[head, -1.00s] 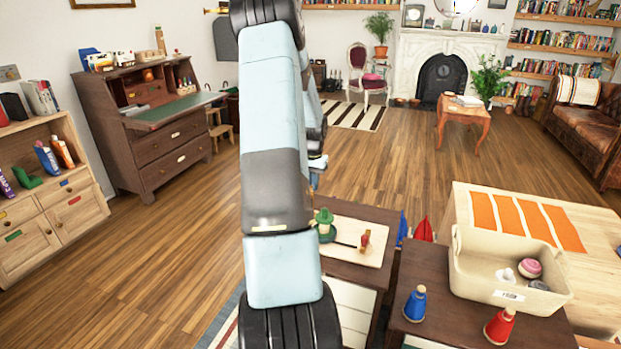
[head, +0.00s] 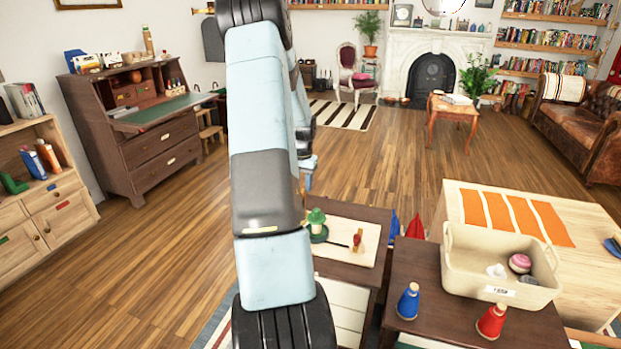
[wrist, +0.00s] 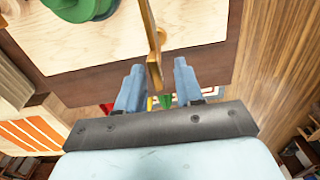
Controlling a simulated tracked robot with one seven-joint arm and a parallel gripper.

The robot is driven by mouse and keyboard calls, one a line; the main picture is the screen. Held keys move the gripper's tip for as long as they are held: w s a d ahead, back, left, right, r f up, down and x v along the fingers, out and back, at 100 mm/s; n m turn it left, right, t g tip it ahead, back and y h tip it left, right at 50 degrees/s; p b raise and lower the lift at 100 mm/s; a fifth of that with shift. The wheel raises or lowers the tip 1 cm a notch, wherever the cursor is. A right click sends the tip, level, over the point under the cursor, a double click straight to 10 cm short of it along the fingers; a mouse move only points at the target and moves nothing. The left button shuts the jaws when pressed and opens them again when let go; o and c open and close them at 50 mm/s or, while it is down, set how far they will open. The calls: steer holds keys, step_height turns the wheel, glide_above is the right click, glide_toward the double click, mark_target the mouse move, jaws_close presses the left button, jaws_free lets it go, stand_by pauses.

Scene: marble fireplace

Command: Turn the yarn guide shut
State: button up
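A pale wooden board (head: 340,252) on a dark low table carries a green piece (head: 317,218) and a small red piece (head: 357,238). A narrow brass-coloured bar with a small knob near its end, apparently the yarn guide (wrist: 152,45), sticks out over the board's edge in the wrist view. The green piece (wrist: 85,8) shows at that view's top left. My gripper (wrist: 159,75) is open. Its blue fingers stand on either side of the bar's end, with a gap visible on the right. Whether the left finger touches the bar is unclear. In the head view my arm hides part of this area.
A dark table (head: 400,275) on the right bears a cream bin (head: 475,285), a blue peg figure (head: 408,302) and a red one (head: 491,321). A pale wooden chest (head: 590,240) stands beyond. Open wooden floor (head: 180,255) lies left of my arm.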

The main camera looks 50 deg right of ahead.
step_height(320, 180, up, 14)
steer(key=shift+f, duration=0.15)
stand_by(0.4)
stand_by(0.5)
steer(key=w+a+r+n+t, duration=0.15)
steer(key=a+r, duration=0.35)
steer(key=a, duration=0.5)
steer(key=a+r+n, duration=0.3)
steer(key=a+r, duration=0.2)
steer(key=a, duration=0.5)
steer(key=w+a+r+n+t, duration=0.1)
steer(key=a+r+n, duration=0.3)
steer(key=a, duration=0.6)
steer(key=s+a+r+n+t, duration=0.1)
steer(key=s+a+n, duration=0.2)
steer(key=s+a, duration=0.4)
steer(key=s+a+r+n+t, duration=0.1)
steer(key=s+a+n+t, duration=0.1)
steer(key=s+a, duration=0.6)
steer(key=a+n, duration=0.1)
steer(key=a, duration=0.5)
steer(key=shift+s+r, duration=0.25)
steer(key=shift+r, duration=0.1)
steer(key=shift+s, duration=0.1)
